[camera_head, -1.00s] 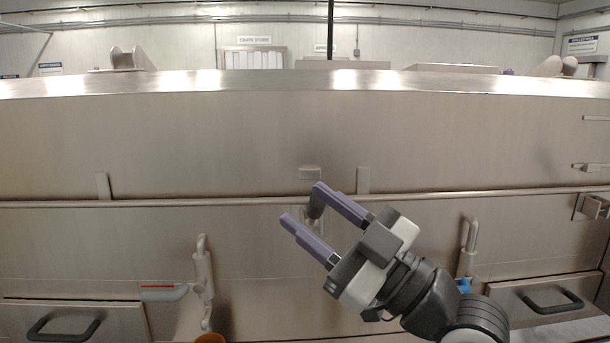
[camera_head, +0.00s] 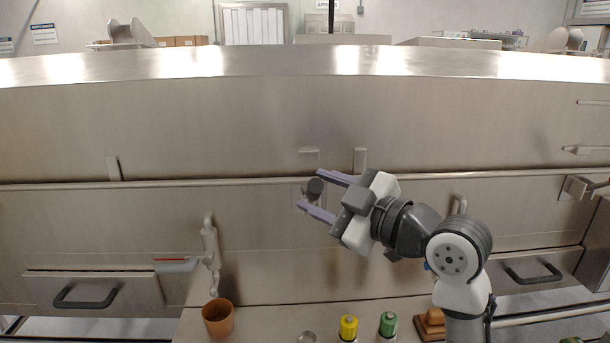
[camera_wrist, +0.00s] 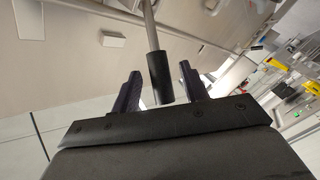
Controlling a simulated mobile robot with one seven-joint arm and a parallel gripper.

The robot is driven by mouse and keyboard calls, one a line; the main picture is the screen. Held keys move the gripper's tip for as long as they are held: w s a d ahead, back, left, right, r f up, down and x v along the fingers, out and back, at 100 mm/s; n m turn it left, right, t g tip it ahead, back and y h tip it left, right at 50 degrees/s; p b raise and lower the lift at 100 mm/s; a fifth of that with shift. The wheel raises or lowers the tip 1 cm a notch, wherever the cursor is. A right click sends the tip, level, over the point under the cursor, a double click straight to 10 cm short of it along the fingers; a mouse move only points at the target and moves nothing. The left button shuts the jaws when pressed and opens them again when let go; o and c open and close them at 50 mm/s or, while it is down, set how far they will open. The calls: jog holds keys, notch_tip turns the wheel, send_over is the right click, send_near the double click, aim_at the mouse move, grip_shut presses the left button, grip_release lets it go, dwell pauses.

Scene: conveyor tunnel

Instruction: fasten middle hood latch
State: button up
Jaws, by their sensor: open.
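The middle hood latch shows as a dark grip (camera_head: 315,187) at the centre of the steel front, just below the long seam. In the wrist view its dark cylindrical grip (camera_wrist: 160,77) sits on a thin metal rod between my two fingers. A small metal catch (camera_head: 308,151) is on the hood (camera_head: 230,125) above the seam. My gripper (camera_head: 310,189) reaches in from the right, its purple fingers open above and below the grip. The wrist view shows gaps beside the grip, so my gripper (camera_wrist: 160,82) is not closed on it.
Another latch (camera_head: 578,187) is at the far right. A vertical handle (camera_head: 210,245) stands left of centre. An orange pot (camera_head: 217,317), a yellow-topped item (camera_head: 348,326) and a green-topped item (camera_head: 388,323) stand on the ledge below. Drawer handles (camera_head: 77,298) project at both sides.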

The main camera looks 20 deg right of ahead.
jog(key=shift+p+x, duration=0.45)
jog(key=shift+x, duration=1.45)
grip_shut()
